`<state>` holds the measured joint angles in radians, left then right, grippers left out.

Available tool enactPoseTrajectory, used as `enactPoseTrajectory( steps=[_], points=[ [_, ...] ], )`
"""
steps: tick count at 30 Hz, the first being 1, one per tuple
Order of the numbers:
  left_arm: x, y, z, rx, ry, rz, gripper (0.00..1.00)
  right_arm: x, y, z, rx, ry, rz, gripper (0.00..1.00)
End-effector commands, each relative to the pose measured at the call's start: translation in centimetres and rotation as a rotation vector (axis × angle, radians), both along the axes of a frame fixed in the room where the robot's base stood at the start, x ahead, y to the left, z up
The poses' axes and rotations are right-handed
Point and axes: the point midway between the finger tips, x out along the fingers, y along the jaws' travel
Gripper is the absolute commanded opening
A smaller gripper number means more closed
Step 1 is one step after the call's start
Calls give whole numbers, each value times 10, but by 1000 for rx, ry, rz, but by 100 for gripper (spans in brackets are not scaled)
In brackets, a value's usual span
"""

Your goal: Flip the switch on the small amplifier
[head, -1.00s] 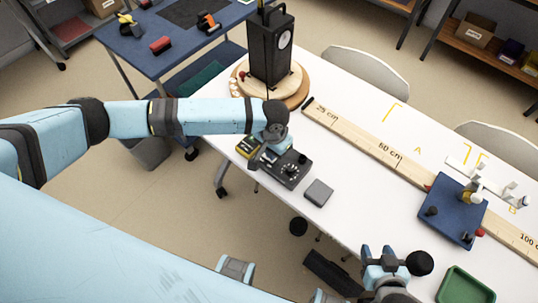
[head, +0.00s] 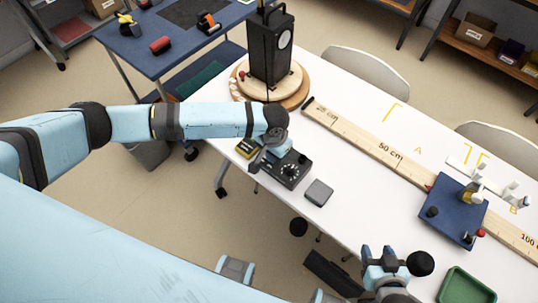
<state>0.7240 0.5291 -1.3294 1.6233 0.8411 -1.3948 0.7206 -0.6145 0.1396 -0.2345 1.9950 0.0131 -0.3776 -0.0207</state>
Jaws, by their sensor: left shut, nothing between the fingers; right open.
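The small amplifier (head: 289,171) is a dark box with knobs on its top face, lying near the front edge of the white table. My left gripper (head: 262,162) is shut and empty. It points down at the left end of the amplifier, and its wrist covers part of that end. I cannot tell whether the fingertips touch it, and I cannot make out the switch. My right gripper (head: 384,256) is open and empty at the table's front edge, well to the right of the amplifier.
A black speaker (head: 270,48) stands on a round wooden turntable (head: 300,92). A ruler board (head: 350,130), blue stand (head: 456,210) and green tray (head: 466,288) occupy the right.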

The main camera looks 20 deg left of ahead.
Motion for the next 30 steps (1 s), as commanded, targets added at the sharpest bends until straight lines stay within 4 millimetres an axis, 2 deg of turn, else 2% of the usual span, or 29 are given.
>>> enactPoseTrajectory(
  steps=[5,11,30],
  points=[
    [0,0,-3,1,1,1,0,0,0,-1,0,1,0,49],
    [0,0,4,1,1,1,0,-1,0,5,-1,4,0,49],
    [0,0,48,0,1,1,0,0,0,60,1,-2,1,49]
  ],
)
